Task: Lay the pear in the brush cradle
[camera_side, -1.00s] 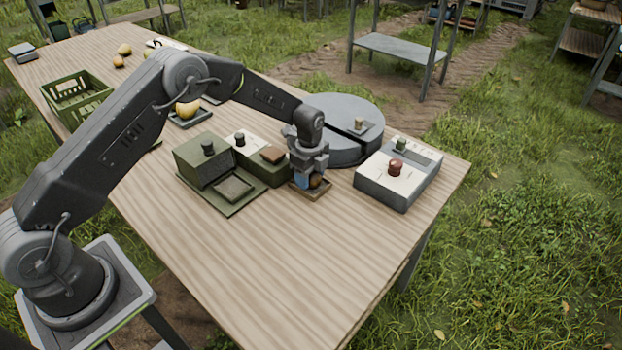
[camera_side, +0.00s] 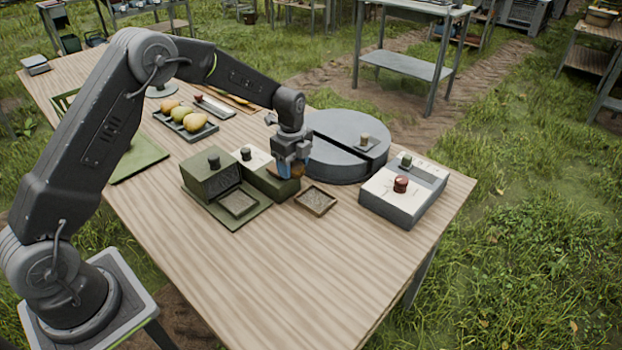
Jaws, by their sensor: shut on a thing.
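My gripper (camera_side: 289,176) is shut on a small brown thing (camera_side: 298,170), perhaps the pear, mostly hidden by its blue fingertips. It is at the right end of a green box unit (camera_side: 270,184); I cannot tell whether they touch. A small wood-rimmed tray (camera_side: 316,212) with a grey-brown textured bed lies empty on the table, right of and below the gripper. A similar square pad (camera_side: 238,203) lies before the taller green box (camera_side: 211,180). I cannot tell which is the brush cradle. Several yellow and orange pears (camera_side: 194,122) lie in a dark tray (camera_side: 206,134) farther back.
A round grey turntable (camera_side: 340,135) stands behind the gripper. A grey control box (camera_side: 397,205) with a red knob (camera_side: 401,184) stands right. A green board (camera_side: 135,158) lies left. The front of the wooden table (camera_side: 290,290) is clear.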

